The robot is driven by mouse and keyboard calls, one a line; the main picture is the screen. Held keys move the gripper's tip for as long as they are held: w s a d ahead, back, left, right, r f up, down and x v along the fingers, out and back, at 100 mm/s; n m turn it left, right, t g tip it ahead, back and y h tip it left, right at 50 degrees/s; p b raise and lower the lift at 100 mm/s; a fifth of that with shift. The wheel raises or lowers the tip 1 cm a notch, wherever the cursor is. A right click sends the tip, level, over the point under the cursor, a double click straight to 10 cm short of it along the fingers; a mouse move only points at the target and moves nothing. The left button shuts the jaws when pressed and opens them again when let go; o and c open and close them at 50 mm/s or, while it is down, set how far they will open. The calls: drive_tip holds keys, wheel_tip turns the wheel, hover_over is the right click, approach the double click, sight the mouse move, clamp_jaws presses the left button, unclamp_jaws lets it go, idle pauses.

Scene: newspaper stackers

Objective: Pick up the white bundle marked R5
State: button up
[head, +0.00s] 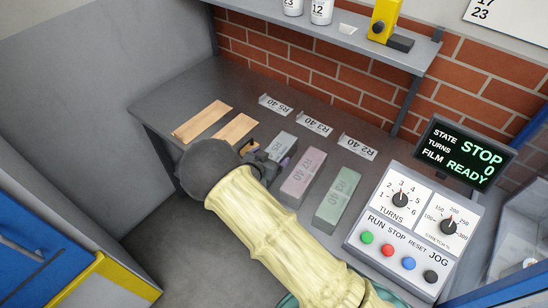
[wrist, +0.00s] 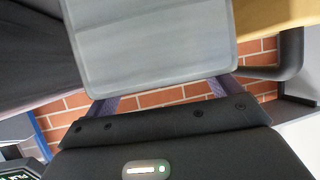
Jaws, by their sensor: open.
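The pale grey-white bundle (head: 283,145) lies on the grey table, leftmost of three bundles and in front of the R5 40 card (head: 276,105). Faint print shows on its top; my gripper and arm hide its near part. My gripper (head: 268,157) is open at the near part of this bundle. In the wrist view the pale bundle (wrist: 150,40) fills the top middle, with the purple fingers (wrist: 165,96) showing below on either side of it. I cannot tell whether they touch it.
A pink bundle (head: 303,175) and a green bundle (head: 338,196) lie to the right. Two wooden strips (head: 202,120) lie to the left. A control panel (head: 405,225) with a screen stands at the right. A shelf (head: 340,38) runs above the table against the brick wall.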

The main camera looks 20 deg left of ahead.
drive_tip(key=shift+w+d+f, duration=0.1)
drive_tip(key=shift+w+f, duration=0.15)
drive_tip(key=shift+w, duration=0.35)
drive_tip(key=shift+c, duration=0.4)
drive_tip(key=c, duration=1.8)
drive_tip(key=shift+r, duration=0.15)
clamp_jaws()
wheel_tip(320, 180, up, 10)
drive_tip(key=b, duration=0.1)
